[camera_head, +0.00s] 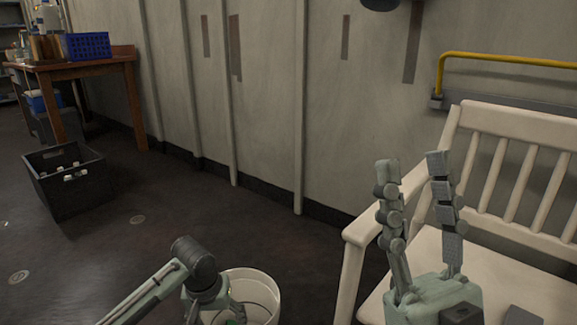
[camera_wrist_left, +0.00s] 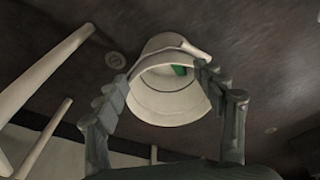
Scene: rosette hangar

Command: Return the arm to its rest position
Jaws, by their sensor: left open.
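My right gripper (camera_head: 413,168) points up in front of the white bench in the head view. Its two fingers stand apart and nothing is between them. My left arm comes in from the lower left, and its wrist is over or beside a white bucket (camera_head: 265,278); its fingers are mostly hidden there. In the left wrist view my left gripper (camera_wrist_left: 163,80) is open, with its fingers either side of the bucket (camera_wrist_left: 168,104) in the picture. A green thing (camera_wrist_left: 179,70) shows inside the bucket. I cannot tell whether the fingers touch the bucket.
A white slatted bench (camera_head: 520,122) stands at the right under a yellow rail (camera_head: 510,62). A black crate (camera_head: 75,197) sits on the floor at the left. Behind it is a wooden table (camera_head: 90,65) with a blue basket (camera_head: 88,46). The middle floor is clear.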

